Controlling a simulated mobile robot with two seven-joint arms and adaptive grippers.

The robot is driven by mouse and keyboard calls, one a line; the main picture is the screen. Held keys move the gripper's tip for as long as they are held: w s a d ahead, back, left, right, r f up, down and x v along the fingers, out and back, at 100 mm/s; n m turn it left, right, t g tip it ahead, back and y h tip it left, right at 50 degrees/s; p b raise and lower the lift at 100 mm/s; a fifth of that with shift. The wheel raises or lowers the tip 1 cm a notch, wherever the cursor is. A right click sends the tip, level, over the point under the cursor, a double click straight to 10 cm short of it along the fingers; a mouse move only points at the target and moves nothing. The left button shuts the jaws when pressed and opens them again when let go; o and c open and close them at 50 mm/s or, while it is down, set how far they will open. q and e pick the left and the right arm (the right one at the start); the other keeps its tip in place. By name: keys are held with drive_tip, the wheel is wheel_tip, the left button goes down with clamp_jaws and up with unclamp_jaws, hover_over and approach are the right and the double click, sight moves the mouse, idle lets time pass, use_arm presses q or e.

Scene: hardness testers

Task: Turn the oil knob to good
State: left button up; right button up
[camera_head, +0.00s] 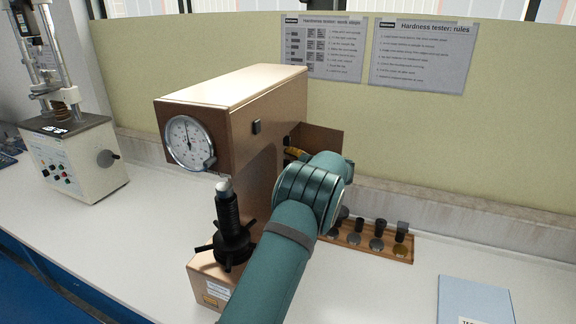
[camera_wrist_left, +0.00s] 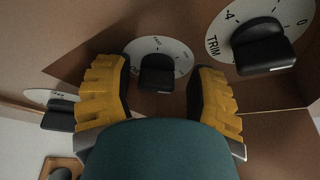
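The hardness tester (camera_head: 245,100) is a brown box with a round gauge, on the white bench. A larger knob (camera_wrist_left: 262,47) on a dial marked TRIM is at the upper right. A third knob (camera_wrist_left: 60,114) is at the left. I cannot tell which one is the oil knob. My left gripper (camera_wrist_left: 160,82) is open, its yellow fingers on either side of the middle knob, with gaps visible. In the head view my arm mostly hides this gripper (camera_head: 295,152).
A black spindle with handles (camera_head: 232,240) stands at the tester's front. A wooden rack (camera_head: 345,242) of dark parts lies to the right of my arm. A second machine (camera_head: 75,150) stands at the left, a blue folder (camera_head: 474,298) at the lower right. A partition (camera_head: 420,130) closes the back.

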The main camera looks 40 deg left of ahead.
use_arm(q)
drive_tip(key=shift+d+f, duration=0.1)
drive_tip(key=shift+f, duration=0.15)
drive_tip(key=v, duration=0.8)
drive_tip(key=shift+r, duration=0.2)
